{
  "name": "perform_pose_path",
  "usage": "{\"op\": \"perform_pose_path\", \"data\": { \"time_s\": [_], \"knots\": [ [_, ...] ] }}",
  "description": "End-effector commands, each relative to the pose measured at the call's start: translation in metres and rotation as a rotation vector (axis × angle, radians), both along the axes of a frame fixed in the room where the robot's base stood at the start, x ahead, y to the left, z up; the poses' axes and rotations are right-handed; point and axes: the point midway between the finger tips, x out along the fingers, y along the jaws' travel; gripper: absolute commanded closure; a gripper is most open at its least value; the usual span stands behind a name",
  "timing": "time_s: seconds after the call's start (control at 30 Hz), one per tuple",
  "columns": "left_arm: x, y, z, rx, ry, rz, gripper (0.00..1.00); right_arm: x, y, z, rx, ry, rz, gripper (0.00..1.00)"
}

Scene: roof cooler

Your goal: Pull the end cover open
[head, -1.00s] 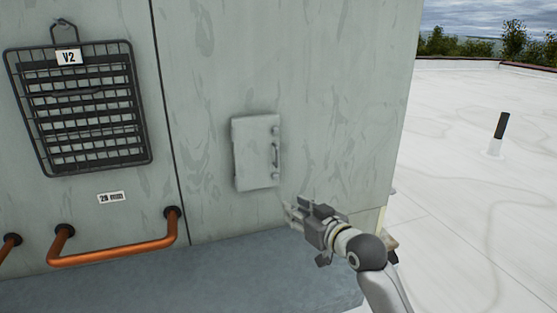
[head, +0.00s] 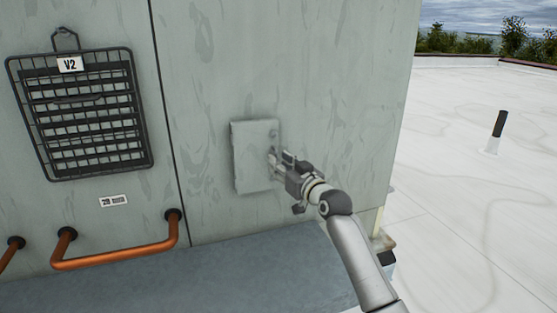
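The end cover (head: 252,152) is a small pale grey panel set on the grey wall of the cooler unit, and it looks closed. Its dark vertical handle, on the right side of the cover, is now mostly hidden by my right gripper. My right gripper (head: 276,160) comes in from the lower right, with its fingertips at the handle. I cannot tell whether the fingers are closed on the handle. My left gripper is not in view.
A black wire basket with a V2 tag (head: 82,112) hangs on the wall at left. Copper pipes (head: 118,254) stick out below it, by a small label (head: 114,200). A blue-grey ledge (head: 220,270) runs under the wall.

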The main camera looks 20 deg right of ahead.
Motion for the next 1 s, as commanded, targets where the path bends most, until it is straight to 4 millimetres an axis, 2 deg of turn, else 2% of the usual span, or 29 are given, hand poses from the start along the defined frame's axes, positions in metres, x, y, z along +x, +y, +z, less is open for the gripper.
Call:
{"op": "perform_pose_path", "data": {
  "time_s": [0.2,0.53,0.57,0.77,1.0],
  "knots": [
    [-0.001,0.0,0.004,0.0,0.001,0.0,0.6,0.014,0.003,0.0,-0.001,0.001,0.0,0.71],
    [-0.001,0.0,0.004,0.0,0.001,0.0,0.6,0.016,0.004,-0.001,-0.002,0.001,0.0,0.71],
    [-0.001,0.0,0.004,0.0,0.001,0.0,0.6,0.016,0.004,-0.001,-0.001,0.001,0.0,0.72],
    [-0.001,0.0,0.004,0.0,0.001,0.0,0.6,0.016,0.004,-0.001,-0.001,0.001,0.0,0.98],
    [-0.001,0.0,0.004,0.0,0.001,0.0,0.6,0.016,0.004,-0.001,-0.002,0.001,0.0,1.0]
  ]
}}
